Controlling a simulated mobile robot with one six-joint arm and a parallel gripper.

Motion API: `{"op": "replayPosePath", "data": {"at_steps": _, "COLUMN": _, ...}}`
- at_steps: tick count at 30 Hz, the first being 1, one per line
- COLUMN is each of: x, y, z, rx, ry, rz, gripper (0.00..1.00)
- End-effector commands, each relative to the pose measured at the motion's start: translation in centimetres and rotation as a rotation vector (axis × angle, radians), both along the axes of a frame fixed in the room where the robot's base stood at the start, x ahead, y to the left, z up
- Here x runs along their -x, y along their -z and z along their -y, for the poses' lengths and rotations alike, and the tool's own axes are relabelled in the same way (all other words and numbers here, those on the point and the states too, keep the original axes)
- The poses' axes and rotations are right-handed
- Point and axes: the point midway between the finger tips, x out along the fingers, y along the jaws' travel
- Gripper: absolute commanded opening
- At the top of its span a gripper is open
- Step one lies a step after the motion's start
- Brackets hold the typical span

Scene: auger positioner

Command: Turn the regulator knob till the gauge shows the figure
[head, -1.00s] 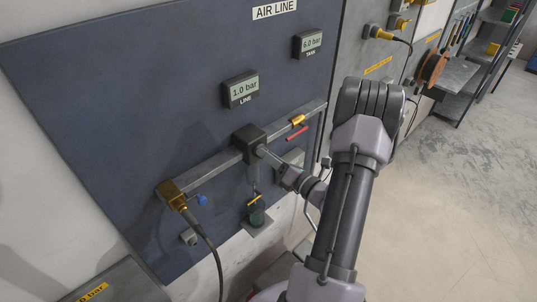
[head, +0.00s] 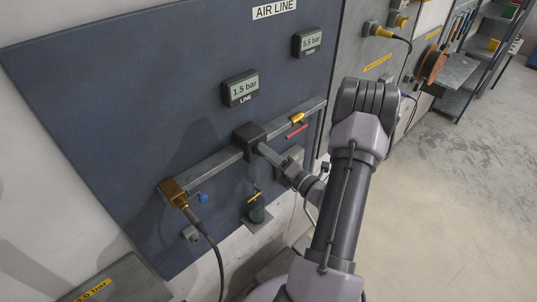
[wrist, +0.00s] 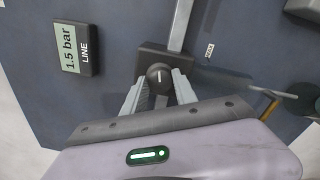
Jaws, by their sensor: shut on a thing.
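The dark regulator block (head: 245,135) sits on the grey pipe. Its round black knob (wrist: 159,70) shows in the wrist view, with a white pointer line almost upright. My gripper (wrist: 160,88) is shut on the knob, one finger on each side. In the head view, my gripper (head: 268,152) hides the knob. The LINE gauge (head: 240,88) reads 1.5 bar; it also shows, turned sideways, in the wrist view (wrist: 72,47). The second gauge (head: 307,42), its label apparently TANK, reads 5.5 bar. A yellow label (head: 92,290) at the lower left ends in "0 bar"; its first digit is unclear.
A red-handled valve (head: 296,131) is right of the regulator, and a blue-handled valve (head: 201,197) is at the pipe's left end. A black hose (head: 213,249) hangs from the brass fitting (head: 173,193). A green cup (head: 256,210) is below the regulator. Open floor lies right.

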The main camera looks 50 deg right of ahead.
Motion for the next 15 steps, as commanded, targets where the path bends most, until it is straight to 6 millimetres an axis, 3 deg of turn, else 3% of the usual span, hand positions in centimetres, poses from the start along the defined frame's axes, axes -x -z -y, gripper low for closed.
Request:
{"op": "replayPosePath", "data": {"at_steps": 5, "x": 0.02, "y": 0.02, "z": 0.02, "rx": 0.000, "ry": 0.001, "rz": 0.000, "gripper": 0.00}}
{"op": "replayPosePath", "data": {"at_steps": 6, "x": 0.02, "y": 0.02, "z": 0.02, "rx": 0.000, "ry": 0.001, "rz": 0.000, "gripper": 0.38}}
{"op": "replayPosePath", "data": {"at_steps": 9, "x": 0.01, "y": 0.01, "z": 0.02, "rx": 0.000, "ry": 0.001, "rz": 0.000, "gripper": 0.56}}
{"op": "replayPosePath", "data": {"at_steps": 15, "x": 0.01, "y": 0.01, "z": 0.01, "rx": 0.001, "ry": 0.000, "rz": 0.000, "gripper": 0.56}}
